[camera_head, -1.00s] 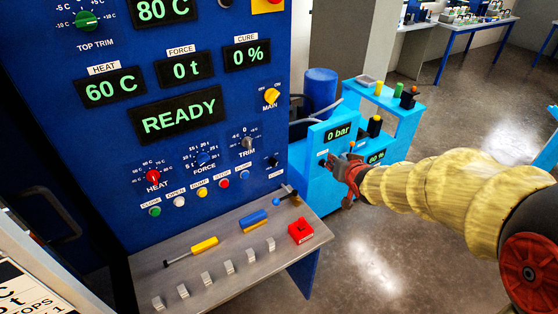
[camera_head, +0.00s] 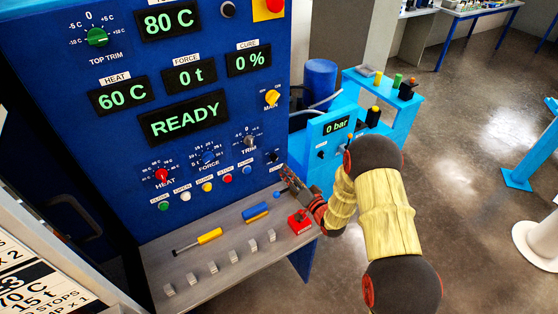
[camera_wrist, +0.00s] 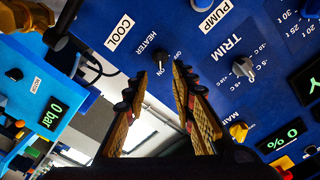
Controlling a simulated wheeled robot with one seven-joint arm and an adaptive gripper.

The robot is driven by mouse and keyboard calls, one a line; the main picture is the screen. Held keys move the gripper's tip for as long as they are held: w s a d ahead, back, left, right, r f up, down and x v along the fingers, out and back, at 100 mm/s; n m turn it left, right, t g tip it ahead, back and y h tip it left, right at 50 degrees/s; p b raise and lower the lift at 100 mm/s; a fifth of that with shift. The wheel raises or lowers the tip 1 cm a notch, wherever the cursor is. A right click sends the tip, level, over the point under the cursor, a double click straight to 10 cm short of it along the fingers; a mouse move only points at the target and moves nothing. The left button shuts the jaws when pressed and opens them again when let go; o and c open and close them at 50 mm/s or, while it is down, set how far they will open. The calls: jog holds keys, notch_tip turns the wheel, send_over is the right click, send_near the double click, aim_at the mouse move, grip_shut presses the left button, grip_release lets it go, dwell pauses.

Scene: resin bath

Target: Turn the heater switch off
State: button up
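The heater switch is a small black knob (camera_wrist: 160,60) under a HEATER label in the wrist view, where the panel appears rotated. In the head view the small black knob (camera_head: 273,156) is at the lower right of the blue press panel. I cannot tell which way it points. My gripper (camera_wrist: 157,88) is open and empty in the wrist view, its two fingers apart with the knob beyond and between their tips. In the head view my gripper (camera_head: 288,175) is at the panel's lower right edge, close to the knob; its tips are small there.
The TRIM knob (camera_wrist: 243,67) is beside the heater switch. A light-blue pump unit (camera_head: 322,170) stands just right of the panel.

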aim_at(274, 158)
jog(key=x, duration=0.7)
jog(key=shift+w+a, duration=0.1)
jog(key=shift+w, duration=0.05)
jog(key=shift+c, duration=0.4)
grip_shut()
